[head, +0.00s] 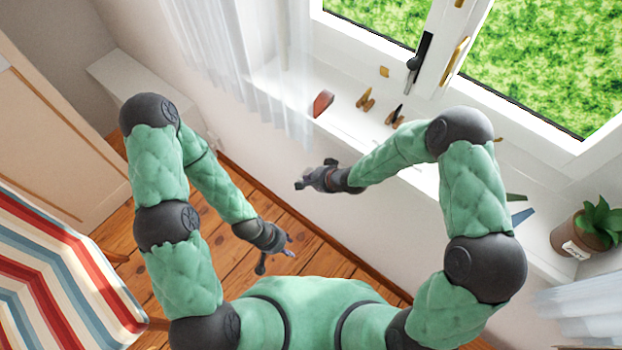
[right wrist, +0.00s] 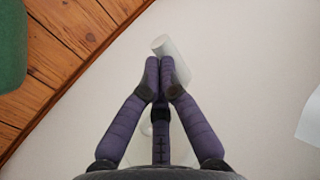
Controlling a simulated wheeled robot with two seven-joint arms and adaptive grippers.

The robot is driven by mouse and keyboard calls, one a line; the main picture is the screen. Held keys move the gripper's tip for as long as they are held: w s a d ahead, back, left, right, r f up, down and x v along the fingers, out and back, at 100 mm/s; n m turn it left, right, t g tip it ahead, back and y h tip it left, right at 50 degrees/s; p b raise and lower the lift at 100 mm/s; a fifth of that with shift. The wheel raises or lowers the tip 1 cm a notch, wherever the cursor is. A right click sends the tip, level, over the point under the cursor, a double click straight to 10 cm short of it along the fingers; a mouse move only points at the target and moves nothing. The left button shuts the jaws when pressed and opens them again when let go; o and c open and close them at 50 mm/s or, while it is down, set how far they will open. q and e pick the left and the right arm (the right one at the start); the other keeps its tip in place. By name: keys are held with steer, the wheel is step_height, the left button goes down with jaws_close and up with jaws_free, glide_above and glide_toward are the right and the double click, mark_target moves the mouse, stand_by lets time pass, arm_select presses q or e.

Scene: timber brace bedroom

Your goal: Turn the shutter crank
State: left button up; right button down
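In the right wrist view, a white cylinder (right wrist: 181,67), which looks like the crank's grip, stands out from the pale wall just beyond my right fingertips and is partly hidden by them. A pale rounded shape shows behind the fingers; its form is unclear. My right gripper (right wrist: 160,66) has its fingertips drawn together at the cylinder; I cannot tell if they touch it, and no grip around it shows. In the head view my right gripper (head: 304,184) is in front of the wall below the sill, where I cannot make out the crank. My left gripper (head: 275,259) is lower, with fingers apart and empty.
The window sill (head: 345,125) holds a red-brown object (head: 321,103) and several small items. A potted plant (head: 590,232) stands at the right. A sheer curtain (head: 225,60) hangs at the left. A striped chair (head: 50,270) is at the lower left.

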arm_select(q)
steer(key=shift+r+p, duration=0.65)
arm_select(e)
steer(key=shift+w+a+f+g+h, duration=0.15)
steer(key=shift+a+f+h, duration=0.05)
steer(key=shift+f, duration=0.15)
steer(key=shift+w+a+f+g+h, duration=0.15)
steer(key=shift+f+h, duration=0.05)
steer(key=shift+f, duration=0.15)
arm_select(q)
step_height(320, 180, up, 6)
steer(key=d+p, duration=0.1)
steer(key=p, duration=0.5)
steer(key=shift+s+d, duration=0.2)
steer(key=shift+d, duration=0.2)
arm_select(e)
steer(key=w+a+r+v, duration=0.1)
steer(key=v, duration=1.2)
steer(key=shift+s+r, duration=0.2)
steer(key=shift+r, duration=0.2)
